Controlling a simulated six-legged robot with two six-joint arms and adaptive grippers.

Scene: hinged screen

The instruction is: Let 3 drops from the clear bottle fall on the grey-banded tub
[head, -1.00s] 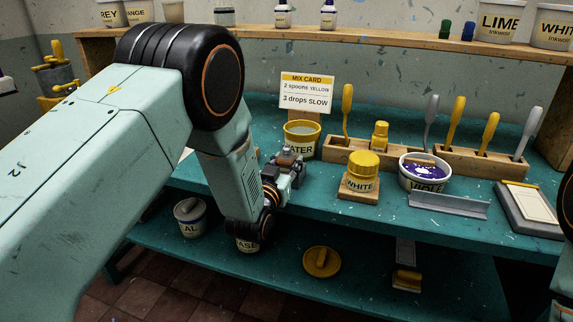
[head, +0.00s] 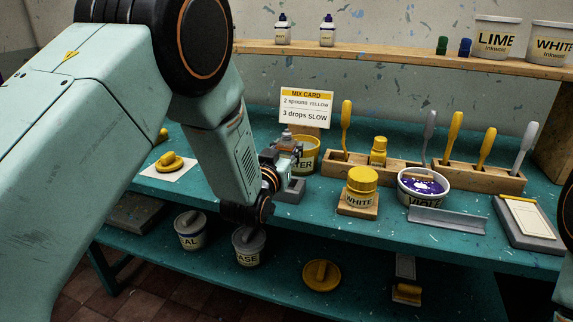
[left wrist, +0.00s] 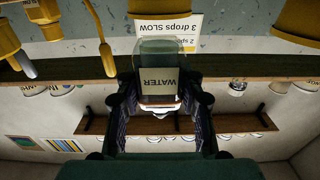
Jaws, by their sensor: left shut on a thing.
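The clear bottle (left wrist: 160,85), labelled WATER, is between the fingers of my left gripper (head: 284,152). In the left wrist view, which is upside down, the gripper (left wrist: 160,108) is shut on it near its cap, and it looks upright. In the head view the gripper is above a small grey block (head: 290,190), in front of a yellow-banded tub (head: 306,155). An open tub of violet paint (head: 424,188) stands farther right; its band colour is unclear. My right gripper is out of view.
A white jar with yellow lid (head: 360,190) stands between gripper and violet tub. Behind are a wooden rack (head: 400,172) with spoons and a mix card (head: 306,106). A grey angled strip (head: 447,219) lies before the violet tub.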

